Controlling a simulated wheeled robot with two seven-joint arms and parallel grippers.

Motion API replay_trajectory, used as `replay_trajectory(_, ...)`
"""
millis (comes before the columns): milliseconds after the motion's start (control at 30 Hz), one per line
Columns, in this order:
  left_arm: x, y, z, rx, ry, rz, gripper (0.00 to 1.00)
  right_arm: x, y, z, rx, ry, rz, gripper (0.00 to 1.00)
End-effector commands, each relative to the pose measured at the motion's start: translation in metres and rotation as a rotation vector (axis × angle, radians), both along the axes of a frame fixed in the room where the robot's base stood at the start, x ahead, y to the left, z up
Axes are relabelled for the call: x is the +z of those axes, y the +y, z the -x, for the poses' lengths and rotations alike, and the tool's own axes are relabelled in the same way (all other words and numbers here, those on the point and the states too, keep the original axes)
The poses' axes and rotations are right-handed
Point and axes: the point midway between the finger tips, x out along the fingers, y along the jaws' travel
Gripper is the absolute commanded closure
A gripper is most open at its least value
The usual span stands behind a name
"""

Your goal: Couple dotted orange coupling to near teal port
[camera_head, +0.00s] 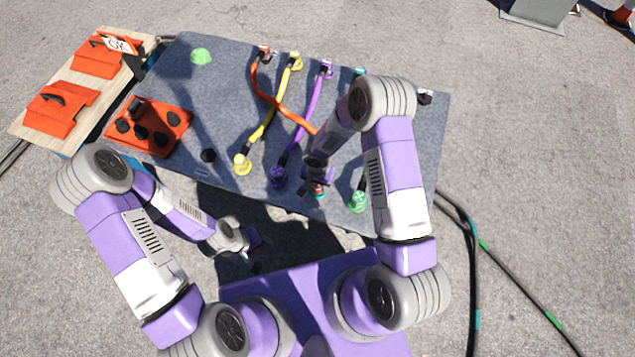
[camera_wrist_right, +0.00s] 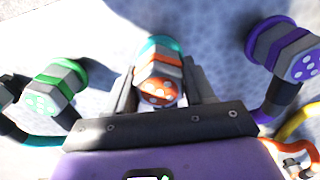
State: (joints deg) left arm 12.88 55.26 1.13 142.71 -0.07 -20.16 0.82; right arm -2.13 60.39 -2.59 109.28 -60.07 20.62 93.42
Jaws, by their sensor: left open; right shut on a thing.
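The dotted orange coupling (camera_wrist_right: 158,92) sits between the fingers of my right gripper (camera_wrist_right: 160,100), its white-dotted face toward the wrist camera. In the head view the right gripper (camera_head: 317,184) is at the table's near edge, between the purple and green couplings. The near teal port shows as a teal ring (camera_wrist_right: 158,47) directly beyond the orange coupling, lined up with it; I cannot tell whether they are fully joined. The orange cable (camera_head: 268,98) runs from the far edge toward the right gripper, partly hidden by the arm. My left gripper (camera_head: 248,242) is open and empty, off the table's near edge.
A purple coupling (camera_wrist_right: 295,60) and a green coupling (camera_wrist_right: 50,92) flank the gripper closely. A yellow coupling (camera_head: 242,163) stands further left. An orange block with black knobs (camera_head: 148,127) and a wooden board (camera_head: 30,120) lie at the left. The blue-grey table's upper left is fairly clear.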

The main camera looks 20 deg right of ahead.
Motion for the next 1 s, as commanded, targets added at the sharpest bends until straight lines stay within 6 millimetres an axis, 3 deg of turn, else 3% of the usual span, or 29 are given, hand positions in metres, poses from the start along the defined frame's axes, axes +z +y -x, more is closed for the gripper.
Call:
replay_trajectory(200, -0.002, 0.000, 0.000, 0.000, 0.000, 0.000, 0.57, -0.005, 0.000, 0.000, 0.001, -0.001, 0.000, 0.83)
replay_trajectory(233, -0.002, 0.000, 0.000, 0.000, 0.000, 0.000, 0.57, -0.004, 0.000, 0.000, 0.001, -0.001, 0.000, 0.43)
replay_trajectory(400, -0.001, 0.000, 0.000, 0.000, 0.000, 0.000, 0.57, -0.004, 0.000, 0.000, 0.000, -0.001, -0.001, 0.17)
replay_trajectory(733, 0.000, 0.000, 0.000, 0.000, 0.000, 0.000, 0.57, -0.001, 0.000, 0.000, 0.000, 0.000, 0.000, 0.17)
replay_trajectory(1000, 0.018, 0.000, 0.000, 0.000, 0.000, 0.000, 0.57, 0.043, 0.000, -0.001, -0.001, -0.003, -0.001, 0.17)
